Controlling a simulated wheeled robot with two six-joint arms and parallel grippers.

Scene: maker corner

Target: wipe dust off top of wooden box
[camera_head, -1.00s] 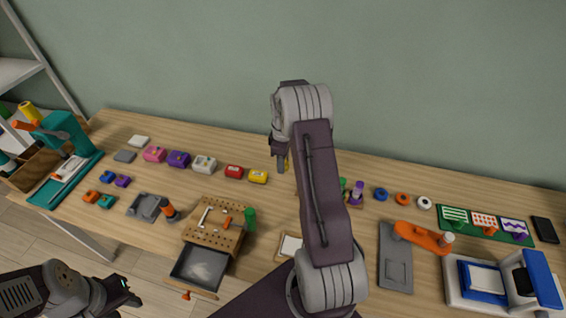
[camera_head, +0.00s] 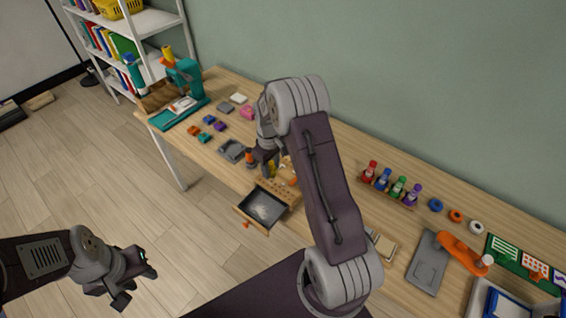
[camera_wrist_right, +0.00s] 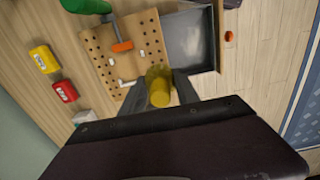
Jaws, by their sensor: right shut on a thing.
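The wooden box (camera_head: 284,188) has a top full of holes and its grey-lined drawer (camera_head: 262,207) is pulled out. In the right wrist view the box top (camera_wrist_right: 142,30) carries an orange-handled tool (camera_wrist_right: 122,46) and small white pieces. I cannot make out dust on it. My right gripper (camera_head: 266,164) is shut on a yellow cylinder (camera_wrist_right: 159,86), above the box's edge in the wrist view; contact with the top cannot be told. My right arm hides part of the box. My left gripper (camera_head: 137,278) is open and empty, over the floor at lower left.
Red and yellow blocks (camera_wrist_right: 64,92) lie beside the box. A rack of coloured bottles (camera_head: 390,190), a grey plate (camera_head: 428,262) and an orange tool (camera_head: 462,250) stand on the right. A teal press (camera_head: 186,80) stands at the table's far left end.

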